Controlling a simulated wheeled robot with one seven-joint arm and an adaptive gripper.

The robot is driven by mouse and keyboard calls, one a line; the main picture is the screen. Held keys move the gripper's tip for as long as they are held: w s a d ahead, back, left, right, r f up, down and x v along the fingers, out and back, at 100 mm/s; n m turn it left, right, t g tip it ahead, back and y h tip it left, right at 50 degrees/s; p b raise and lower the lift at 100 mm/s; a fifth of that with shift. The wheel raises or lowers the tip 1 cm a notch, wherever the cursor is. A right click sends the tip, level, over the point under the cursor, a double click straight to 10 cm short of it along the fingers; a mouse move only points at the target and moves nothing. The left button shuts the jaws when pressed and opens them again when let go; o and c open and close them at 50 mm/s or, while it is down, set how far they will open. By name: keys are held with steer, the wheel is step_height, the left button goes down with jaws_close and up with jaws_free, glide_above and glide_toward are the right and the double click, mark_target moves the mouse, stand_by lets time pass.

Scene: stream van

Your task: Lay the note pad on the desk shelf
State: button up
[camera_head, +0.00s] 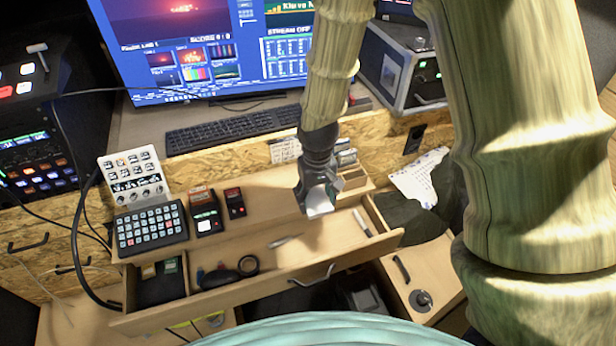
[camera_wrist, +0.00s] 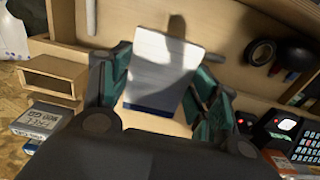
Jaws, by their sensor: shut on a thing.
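My gripper (camera_head: 318,190) is shut on the note pad (camera_head: 320,204), a small white pad. In the wrist view the pad (camera_wrist: 160,72) shows a pale lined face and a dark blue edge between the teal fingers of my gripper (camera_wrist: 158,88). The pad is held in the air over the front part of the wooden desk shelf (camera_head: 262,207), near the open drawer (camera_head: 290,262). Its exact height above the wood is hard to tell. My gripper hides part of the shelf behind it.
A button panel (camera_head: 150,228) and two small dark devices (camera_head: 205,212) stand on the shelf's left. A small wooden organizer (camera_wrist: 52,78) and small boxes (camera_wrist: 38,120) are at its right. The drawer holds a tape roll (camera_head: 248,264) and pens. A keyboard (camera_head: 232,129) lies behind, higher up.

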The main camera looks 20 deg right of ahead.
steer(key=w, duration=0.3)
steer(key=w+d+p, duration=0.1)
steer(key=w, duration=0.2)
steer(key=w+p, duration=0.1)
steer(key=w, duration=0.2)
steer(key=shift+d+f, duration=0.35)
steer(key=shift+f, duration=0.05)
steer(key=shift+f+p, duration=0.95)
steer(key=shift+f, duration=0.8)
steer(key=shift+f, duration=0.15)
steer(key=o, duration=1)
steer(key=shift+o, duration=0.2)
step_height(320, 180, up, 12)
steer(key=b, duration=0.3)
